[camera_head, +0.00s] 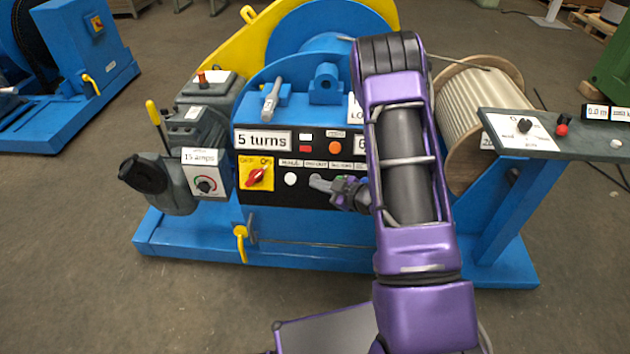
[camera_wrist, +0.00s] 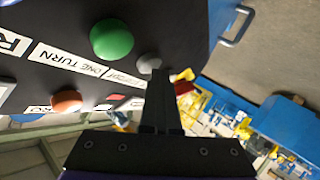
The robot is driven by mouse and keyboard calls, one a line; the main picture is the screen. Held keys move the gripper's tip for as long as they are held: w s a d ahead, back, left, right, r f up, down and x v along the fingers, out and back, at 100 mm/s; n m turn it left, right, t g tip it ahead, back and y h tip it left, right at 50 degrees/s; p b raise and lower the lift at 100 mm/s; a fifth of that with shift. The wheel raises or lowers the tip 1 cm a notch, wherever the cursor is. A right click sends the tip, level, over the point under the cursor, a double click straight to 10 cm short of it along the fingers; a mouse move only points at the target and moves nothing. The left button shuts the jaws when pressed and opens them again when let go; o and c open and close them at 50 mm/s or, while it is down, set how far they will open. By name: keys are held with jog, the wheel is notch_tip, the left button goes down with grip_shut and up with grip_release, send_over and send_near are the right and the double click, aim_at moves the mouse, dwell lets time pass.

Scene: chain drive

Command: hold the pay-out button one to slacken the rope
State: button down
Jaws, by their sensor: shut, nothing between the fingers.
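The black control panel (camera_head: 300,198) on the blue winch has a row of buttons under small white labels. My gripper (camera_head: 316,183) is shut and empty, its fingertips at the panel just right of a white round button (camera_head: 291,179). In the wrist view the shut fingers (camera_wrist: 159,76) end close beside a grey round button (camera_wrist: 148,62), which they partly cover. I cannot tell whether they touch or press it. Its label is too small to read surely. A green button (camera_wrist: 112,38), beside the label "ONE TURN", is next to it.
A red and yellow rotary switch (camera_head: 257,174) is left of the buttons. An orange button (camera_head: 335,147) is above. A rope drum (camera_head: 475,105) stands at the right, partly behind my arm. A grey motor (camera_head: 195,140) is at the left. The floor in front is clear.

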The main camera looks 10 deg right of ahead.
dwell(0.8)
jog(key=shift+s+a+r, duration=0.2)
jog(key=shift+s+r, duration=0.2)
jog(key=shift+s, duration=0.35)
jog(key=s, duration=0.1)
jog(key=s+a+r+p, duration=0.1)
jog(key=s, duration=0.1)
jog(key=s+r, duration=0.1)
jog(key=shift+s+a+r, duration=0.1)
jog(key=shift+s+a, duration=0.05)
jog(key=shift+a, duration=0.05)
jog(key=shift+p, duration=0.3)
